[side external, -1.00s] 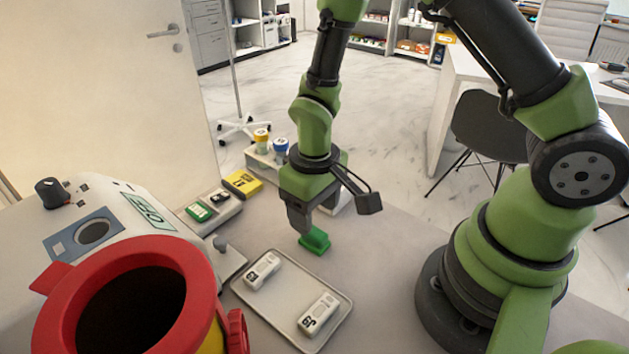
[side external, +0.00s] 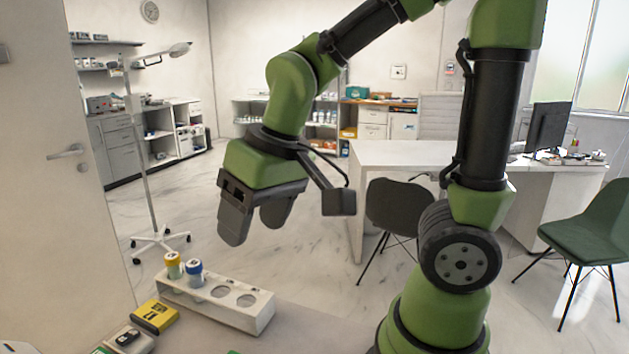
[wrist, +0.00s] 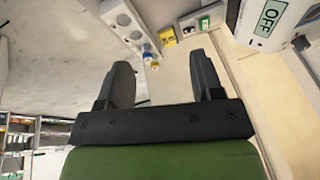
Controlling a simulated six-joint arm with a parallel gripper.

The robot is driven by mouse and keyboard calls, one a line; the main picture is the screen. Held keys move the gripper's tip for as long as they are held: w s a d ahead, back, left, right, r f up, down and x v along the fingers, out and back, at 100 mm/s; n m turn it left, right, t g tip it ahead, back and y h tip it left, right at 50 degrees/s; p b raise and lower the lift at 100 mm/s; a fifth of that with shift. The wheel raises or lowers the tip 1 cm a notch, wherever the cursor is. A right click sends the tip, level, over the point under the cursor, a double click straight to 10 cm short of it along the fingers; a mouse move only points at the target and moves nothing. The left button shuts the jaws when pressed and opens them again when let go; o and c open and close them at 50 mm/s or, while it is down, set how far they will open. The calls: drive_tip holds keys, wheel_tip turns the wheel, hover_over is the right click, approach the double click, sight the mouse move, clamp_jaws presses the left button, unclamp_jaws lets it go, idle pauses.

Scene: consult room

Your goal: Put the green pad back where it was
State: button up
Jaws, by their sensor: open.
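My gripper (side external: 254,230) is raised high above the bench, open, with nothing between its fingers. Its spread fingers also show in the wrist view (wrist: 160,66). A thin sliver of green (side external: 232,352) shows at the bottom edge of the side view; it may be the green block that stood on the bench, but too little shows to tell. Another green piece (wrist: 205,22) sits in a pale holder beside a black piece (wrist: 187,30) in the wrist view.
A white rack (side external: 250,312) holds a yellow-capped tube (side external: 172,262) and a blue-capped tube (side external: 194,270), with two empty holes. A yellow block (side external: 154,316) lies beside it. A machine marked OFF (wrist: 270,18) stands at the wrist view's upper right. Air around my gripper is clear.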

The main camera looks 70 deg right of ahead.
drive_tip(key=s+r+m+t, duration=0.1)
drive_tip(key=s+r+t, duration=0.2)
drive_tip(key=s+r, duration=0.2)
drive_tip(key=shift+s+d+r+m+t+y, duration=0.3)
drive_tip(key=shift+s+d+r+y, duration=0.1)
drive_tip(key=shift+s, duration=1)
